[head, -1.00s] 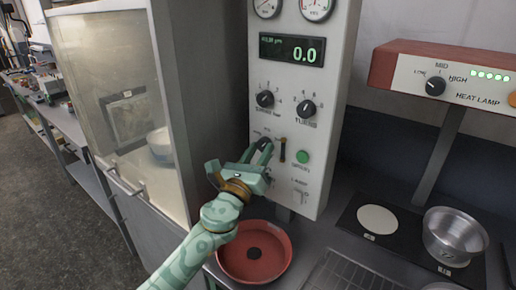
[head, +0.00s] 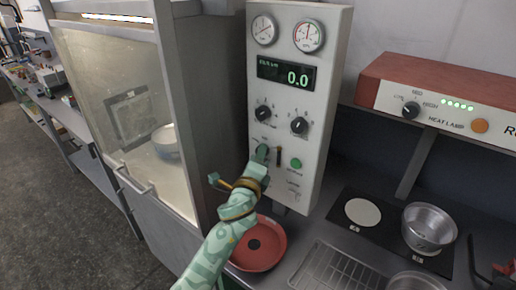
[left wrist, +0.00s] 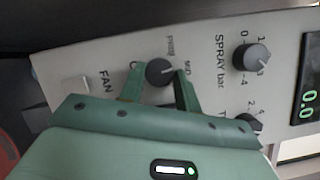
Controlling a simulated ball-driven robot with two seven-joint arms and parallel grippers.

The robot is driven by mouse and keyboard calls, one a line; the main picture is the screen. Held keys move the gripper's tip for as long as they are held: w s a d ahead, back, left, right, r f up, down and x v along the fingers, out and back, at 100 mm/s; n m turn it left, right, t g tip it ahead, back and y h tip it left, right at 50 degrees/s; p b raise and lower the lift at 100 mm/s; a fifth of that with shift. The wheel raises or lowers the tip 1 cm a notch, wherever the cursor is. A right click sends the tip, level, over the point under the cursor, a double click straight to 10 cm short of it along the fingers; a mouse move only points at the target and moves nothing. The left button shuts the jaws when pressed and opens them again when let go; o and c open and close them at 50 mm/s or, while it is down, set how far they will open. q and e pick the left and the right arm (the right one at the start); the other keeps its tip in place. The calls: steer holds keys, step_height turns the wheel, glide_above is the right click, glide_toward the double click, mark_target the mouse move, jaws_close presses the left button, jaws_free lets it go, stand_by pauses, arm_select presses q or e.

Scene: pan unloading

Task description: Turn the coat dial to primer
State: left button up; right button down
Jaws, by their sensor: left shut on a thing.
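The coat dial (left wrist: 160,72) is a dark round knob on the pale control panel (head: 318,95), with "PRIM…" and "MID" lettering beside it in the left wrist view. Its pointer is hard to read. My green left gripper (left wrist: 159,88) is shut on the dial, with one finger on each side. In the head view my left gripper (head: 261,158) reaches the lower left of the panel and hides most of the dial. My right gripper is not in view.
The spray knob (left wrist: 251,57) and another knob (head: 299,125) sit above the dial. A green button (head: 296,163) is to its right. A glass-fronted cabinet (head: 185,200) stands left. A red pan (head: 275,262), wire rack (head: 330,262) and metal pot (head: 431,225) are on the bench.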

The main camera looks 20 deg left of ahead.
arm_select(q)
steer(key=shift+a+r+n+g+h+p, duration=0.1)
steer(key=shift+n+g+h+p, duration=0.35)
steer(key=shift+n+p, duration=1.4)
steer(key=shift+r+n+g+h+p, duration=0.1)
steer(key=shift+n+g+p, duration=0.75)
steer(key=shift+p, duration=1.95)
steer(key=shift+a+r+n+g+h+p, duration=0.1)
steer(key=shift+n+g+h+p, duration=0.3)
steer(key=shift+n+p, duration=1.45)
steer(key=shift+m+p, duration=0.35)
steer(key=shift+p, duration=0.1)
steer(key=shift+f, duration=0.1)
steer(key=o, duration=1)
steer(key=shift+c, duration=0.2)
steer(key=d+p+v, duration=0.1)
steer(key=v, duration=1.5)
steer(key=shift+a+r, duration=0.3)
